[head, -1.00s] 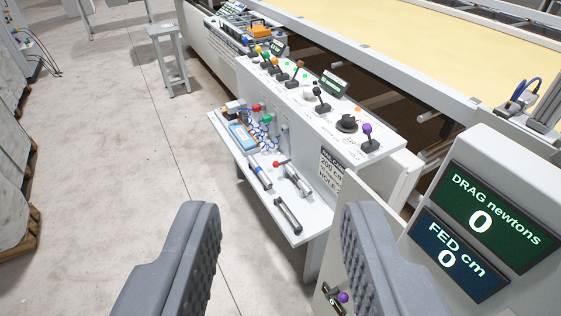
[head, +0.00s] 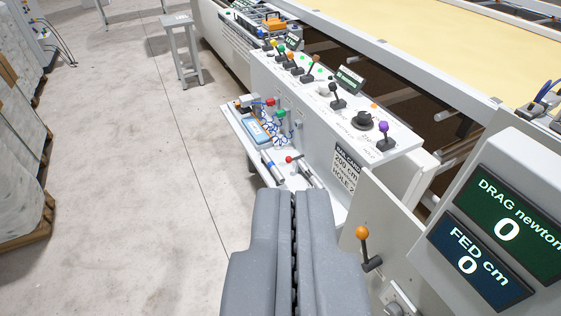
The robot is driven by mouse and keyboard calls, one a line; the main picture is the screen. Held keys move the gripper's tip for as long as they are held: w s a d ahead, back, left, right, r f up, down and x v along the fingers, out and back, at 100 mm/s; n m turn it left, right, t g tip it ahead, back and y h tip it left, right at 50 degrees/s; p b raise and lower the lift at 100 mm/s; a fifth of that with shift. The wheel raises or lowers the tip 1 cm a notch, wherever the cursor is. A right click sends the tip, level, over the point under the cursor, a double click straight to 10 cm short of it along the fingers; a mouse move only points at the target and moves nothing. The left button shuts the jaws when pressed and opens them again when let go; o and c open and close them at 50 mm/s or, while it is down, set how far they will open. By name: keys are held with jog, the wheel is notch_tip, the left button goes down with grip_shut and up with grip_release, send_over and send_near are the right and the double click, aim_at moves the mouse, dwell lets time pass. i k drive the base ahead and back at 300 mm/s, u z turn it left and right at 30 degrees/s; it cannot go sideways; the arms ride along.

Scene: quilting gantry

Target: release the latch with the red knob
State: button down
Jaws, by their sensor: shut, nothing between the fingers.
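My gripper (head: 292,196) is shut and empty, with its two grey fingers pressed together at the bottom middle of the view. Just beyond its tips is a shelf with a small red knob (head: 289,159) beside blue-and-silver cylindrical parts. A second red knob (head: 270,102) sits farther back at the shelf's rear, next to a green one. I cannot tell which red knob belongs to the latch. The fingers hide the near end of the shelf.
The white console (head: 300,90) carries several coloured levers, including a purple one (head: 384,130). An orange-knobbed lever (head: 362,233) stands on the panel right of my gripper. A display box (head: 500,215) stands at the right. The floor (head: 150,150) at left is clear.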

aim_at(289, 159)
jog(key=u, duration=0.3)
jog(key=i, duration=1.85)
jog(key=z, duration=0.5)
